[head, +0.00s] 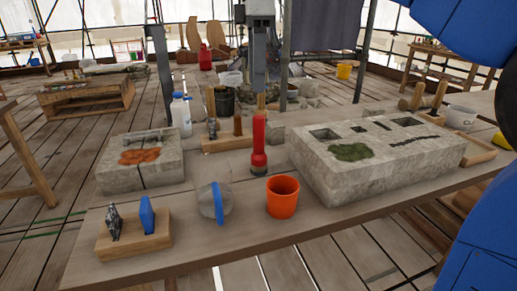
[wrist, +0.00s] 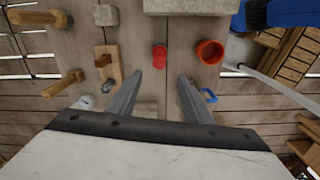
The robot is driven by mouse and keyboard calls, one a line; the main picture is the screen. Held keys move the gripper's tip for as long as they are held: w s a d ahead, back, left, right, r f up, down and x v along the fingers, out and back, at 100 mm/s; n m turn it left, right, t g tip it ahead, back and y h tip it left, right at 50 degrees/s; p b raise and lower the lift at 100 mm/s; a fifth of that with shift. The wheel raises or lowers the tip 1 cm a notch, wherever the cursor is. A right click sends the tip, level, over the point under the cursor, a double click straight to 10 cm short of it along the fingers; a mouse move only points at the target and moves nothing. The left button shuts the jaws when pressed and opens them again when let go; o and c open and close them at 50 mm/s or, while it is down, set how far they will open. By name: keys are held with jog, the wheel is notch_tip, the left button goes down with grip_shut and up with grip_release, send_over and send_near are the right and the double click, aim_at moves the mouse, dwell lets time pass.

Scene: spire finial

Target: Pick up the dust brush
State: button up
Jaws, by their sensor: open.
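A tall red-handled thing (head: 259,145) with a darker, wider foot stands upright on the wooden workbench; it looks like the dust brush. In the wrist view a red round shape (wrist: 160,57), likely the same thing, shows just beyond my fingertips, roughly centred between them. My gripper (wrist: 160,80) is open and empty, with its two grey fingers apart and not touching it.
An orange bucket (head: 282,199) and a clear container with a blue strip (head: 212,197) stand near it. A large stone block (head: 362,166) is to the right, a smaller one (head: 141,163) to the left. A wooden holder (head: 133,237) is at front left.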

send_near(259, 139)
jog(key=f, duration=0.2)
jog(key=w+f, duration=0.1)
jog(key=f, duration=0.2)
jog(key=shift+w+a+f, duration=0.1)
jog(key=shift+a+f, duration=0.1)
jog(key=shift+f, duration=0.05)
jog(key=shift+w+d+f, duration=0.1)
jog(key=shift+f, duration=1.25)
jog(key=shift+w+d+f, duration=0.1)
jog(key=shift+f, duration=1.25)
grip_shut()
